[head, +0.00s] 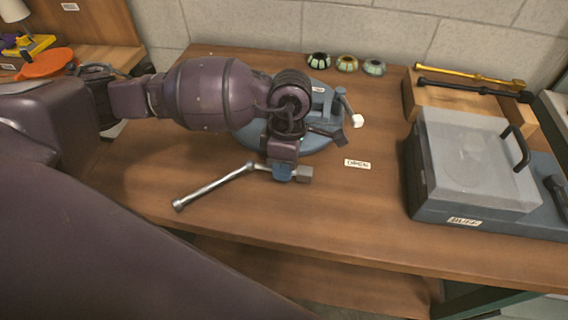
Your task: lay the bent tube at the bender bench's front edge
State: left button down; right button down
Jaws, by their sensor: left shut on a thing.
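The bent tube (217,186) is silver-grey, with a plain end at lower left, a bend near its middle and a blocky end (305,173) at right. My left gripper (284,171) is shut on it just right of the bend. The tube is over the front part of the wooden bench (330,215), in front of the blue-grey bender (325,100). I cannot tell whether it touches the bench top. My left arm hides much of the bender; its white-tipped handle (357,121) shows at right. My right gripper is not in view.
A grey lidded box (470,160) with a dark handle stands at right. Behind it, gold and black rods (470,75) lie on a wooden rack. Several small round parts (346,63) sit at the back by the wall. The bench is clear between tube and box, around a small label (357,163).

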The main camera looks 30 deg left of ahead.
pick_arm(q)
jog(key=shift+f, duration=0.2)
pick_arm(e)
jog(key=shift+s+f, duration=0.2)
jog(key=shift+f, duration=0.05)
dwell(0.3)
pick_arm(q)
jog(key=c, duration=1.1)
grip_release()
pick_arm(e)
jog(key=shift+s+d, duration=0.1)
